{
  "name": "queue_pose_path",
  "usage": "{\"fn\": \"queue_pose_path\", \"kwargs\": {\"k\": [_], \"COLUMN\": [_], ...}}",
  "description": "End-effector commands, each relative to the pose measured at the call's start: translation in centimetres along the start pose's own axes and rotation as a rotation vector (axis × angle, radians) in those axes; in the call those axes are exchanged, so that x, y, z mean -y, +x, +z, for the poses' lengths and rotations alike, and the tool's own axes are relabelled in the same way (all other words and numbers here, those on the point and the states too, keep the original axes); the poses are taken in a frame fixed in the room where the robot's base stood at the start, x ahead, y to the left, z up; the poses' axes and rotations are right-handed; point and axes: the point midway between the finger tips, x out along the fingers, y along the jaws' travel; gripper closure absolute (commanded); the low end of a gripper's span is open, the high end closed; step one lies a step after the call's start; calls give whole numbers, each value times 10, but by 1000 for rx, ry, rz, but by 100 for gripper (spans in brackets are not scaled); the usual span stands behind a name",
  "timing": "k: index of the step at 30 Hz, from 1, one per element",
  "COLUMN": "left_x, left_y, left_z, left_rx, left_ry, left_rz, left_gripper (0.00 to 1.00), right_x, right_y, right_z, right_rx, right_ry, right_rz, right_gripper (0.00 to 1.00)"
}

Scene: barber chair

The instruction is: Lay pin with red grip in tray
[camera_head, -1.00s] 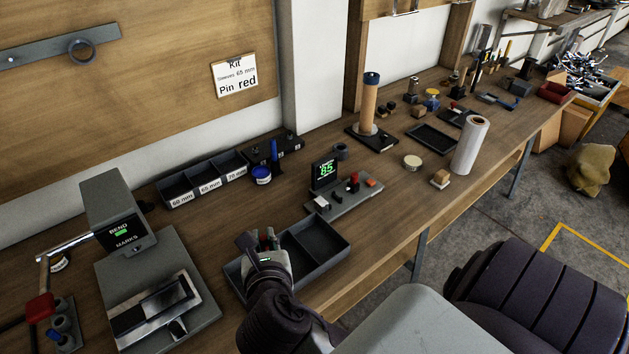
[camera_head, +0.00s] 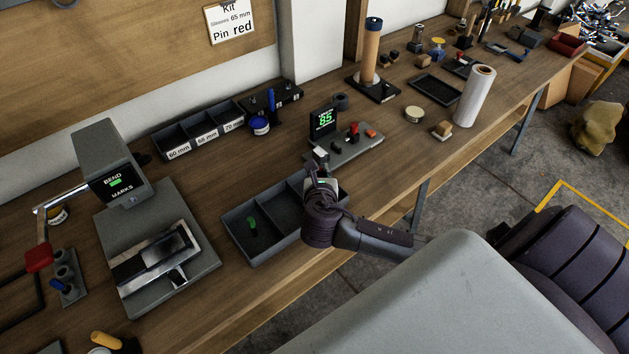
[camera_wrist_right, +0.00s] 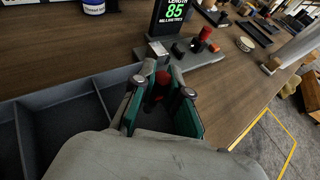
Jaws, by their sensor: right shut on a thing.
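My right gripper (camera_head: 318,172) is over the right end of the dark grey tray (camera_head: 240,258), close to the length gauge. In the right wrist view the gripper (camera_wrist_right: 162,90) is shut on a small red-topped piece, the red grip (camera_wrist_right: 162,78), between its green-lined fingers. The lower part of this piece is hidden. A small green piece (camera_head: 252,223) stands in the tray's left compartment. The gripper and forearm cover part of the tray's right compartment. My left gripper is not in view.
The length gauge (camera_head: 350,146), reading 85, has a red knob (camera_head: 354,130) and stands just behind the gripper. The bend machine (camera_head: 160,255) is left of the tray. A sleeve rack (camera_head: 178,152) is behind. A wall card (camera_head: 231,22) reads "Pin red". The chair (camera_head: 440,300) is in front.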

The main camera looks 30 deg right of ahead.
Motion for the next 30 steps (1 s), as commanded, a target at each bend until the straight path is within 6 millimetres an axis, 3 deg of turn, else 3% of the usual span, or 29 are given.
{"fn": "queue_pose_path", "kwargs": {"k": [6,15,26,27,30], "left_x": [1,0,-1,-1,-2], "left_y": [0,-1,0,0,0], "left_z": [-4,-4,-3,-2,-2], "left_rx": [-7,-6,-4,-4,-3], "left_ry": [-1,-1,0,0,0], "left_rz": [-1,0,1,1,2], "left_gripper": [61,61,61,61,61], "right_x": [-10,-10,-10,-10,-10], "right_y": [18,32,33,33,33], "right_z": [-6,-41,-45,-44,-44], "right_rx": [-1,-2,-1,-1,-1], "right_ry": [-1,-2,-2,-2,-2], "right_rz": [0,1,1,1,1], "right_gripper": [100,100,100,81,65]}}
